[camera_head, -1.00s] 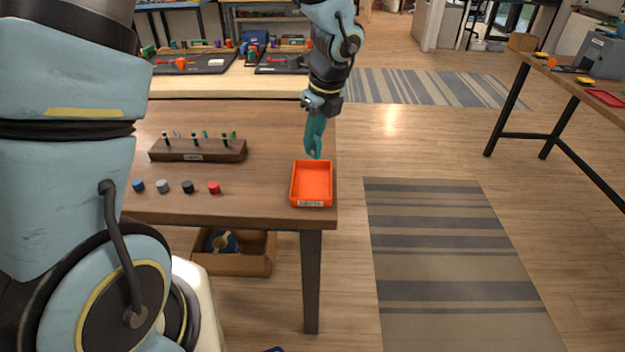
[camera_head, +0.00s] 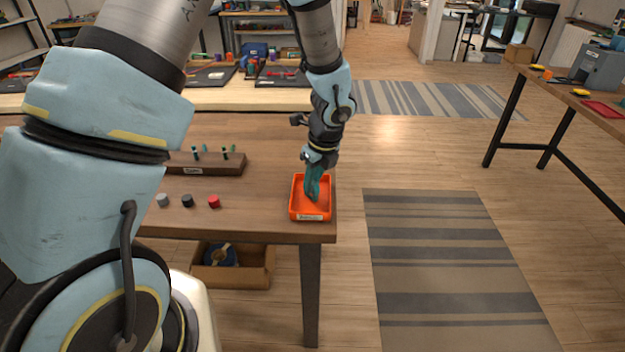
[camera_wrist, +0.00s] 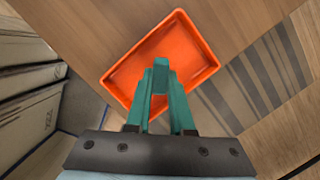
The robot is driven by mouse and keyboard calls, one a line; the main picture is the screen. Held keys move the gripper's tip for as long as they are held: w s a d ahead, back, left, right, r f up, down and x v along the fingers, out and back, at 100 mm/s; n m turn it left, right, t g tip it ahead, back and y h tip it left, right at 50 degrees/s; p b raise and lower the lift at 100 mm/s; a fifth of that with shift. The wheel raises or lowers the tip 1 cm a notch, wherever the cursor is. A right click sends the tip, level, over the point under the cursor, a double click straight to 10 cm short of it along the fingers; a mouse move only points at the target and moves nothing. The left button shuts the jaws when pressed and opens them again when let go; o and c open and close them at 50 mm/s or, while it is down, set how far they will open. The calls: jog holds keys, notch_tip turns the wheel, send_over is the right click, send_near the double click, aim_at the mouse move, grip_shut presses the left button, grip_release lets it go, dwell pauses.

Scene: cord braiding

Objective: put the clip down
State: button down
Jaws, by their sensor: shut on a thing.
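My gripper (camera_head: 312,196) points down into the orange tray (camera_head: 294,211) at the right front corner of the wooden table. In the wrist view my teal fingers (camera_wrist: 159,88) are nearly together over the tray (camera_wrist: 198,37). A small teal-green piece, which looks like the clip (camera_wrist: 161,65), shows between the fingertips. The fingers are shut on it. In the head view the clip cannot be told apart from the fingers. Whether it touches the tray floor cannot be told.
A dark wooden rack (camera_head: 206,170) with several small upright pieces stands left of the tray. Grey, black and red (camera_head: 214,201) round pieces lie in front of it. The tray is close to the table's right edge. An open box (camera_head: 233,277) sits below the table.

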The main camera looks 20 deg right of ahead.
jog(key=c, duration=0.8)
grip_release()
jog(key=shift+f, duration=0.1)
jog(key=v, duration=1.2)
jog(key=a+r+n+g+h, duration=0.1)
jog(key=a+r+n, duration=0.1)
jog(key=a+n, duration=2.9)
jog(key=shift+s+a, duration=0.25)
jog(key=shift+s, duration=0.2)
jog(key=shift+o, duration=0.2)
jog(key=shift+r, duration=0.1)
